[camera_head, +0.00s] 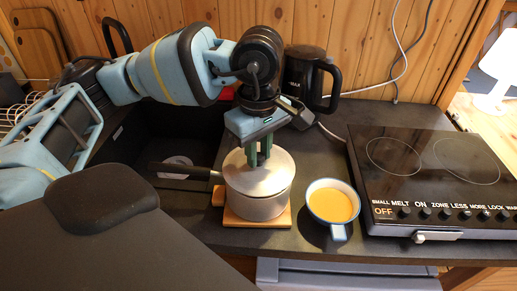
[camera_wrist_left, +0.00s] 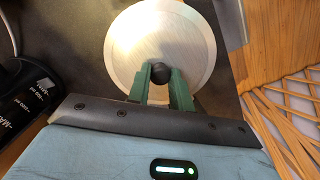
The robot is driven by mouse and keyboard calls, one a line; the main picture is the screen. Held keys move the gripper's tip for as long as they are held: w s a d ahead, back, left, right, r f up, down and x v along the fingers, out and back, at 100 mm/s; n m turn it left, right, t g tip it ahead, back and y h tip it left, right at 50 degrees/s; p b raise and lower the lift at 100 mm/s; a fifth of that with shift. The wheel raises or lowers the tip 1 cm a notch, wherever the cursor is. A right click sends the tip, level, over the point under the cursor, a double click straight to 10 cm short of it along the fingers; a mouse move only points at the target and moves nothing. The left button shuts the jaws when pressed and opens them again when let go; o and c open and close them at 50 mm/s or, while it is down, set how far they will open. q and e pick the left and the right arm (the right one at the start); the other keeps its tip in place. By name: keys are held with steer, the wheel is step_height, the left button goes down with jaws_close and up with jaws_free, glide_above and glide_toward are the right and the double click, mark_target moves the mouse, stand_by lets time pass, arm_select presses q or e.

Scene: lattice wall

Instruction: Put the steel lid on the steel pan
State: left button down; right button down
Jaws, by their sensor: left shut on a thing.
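The steel pan (camera_head: 258,208) stands upright on a wooden board, its dark handle pointing left. The round steel lid (camera_head: 279,174) is over the pan's mouth, looking about level and covering the opening; I cannot tell whether it rests fully on the rim. My left gripper (camera_head: 259,160) points down above the lid, shut on its knob. In the left wrist view the lid (camera_wrist_left: 140,45) shows as a pale disc, with the black knob (camera_wrist_left: 159,72) between the green fingers. The pan is hidden under the lid there. My right gripper is not in view.
A blue-rimmed cup of orange-brown drink (camera_head: 333,204) stands close right of the pan. A black hob (camera_head: 440,170) is farther right. A black jug (camera_head: 305,72) stands behind my left gripper. A dark sink (camera_head: 165,135) is to the left. The wooden board (camera_head: 240,222) lies near the counter's front edge.

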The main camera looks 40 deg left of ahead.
mark_target(259, 155)
arm_select(q)
steer(key=shift+f, duration=0.45)
steer(key=shift+f, duration=0.1)
steer(key=c, duration=1.3)
jaws_free()
steer(key=shift+o, duration=0.2)
steer(key=shift+r, duration=0.4)
step_height(259, 155, up, 12)
steer(key=shift+r+p, duration=0.2)
steer(key=shift+p, duration=0.1)
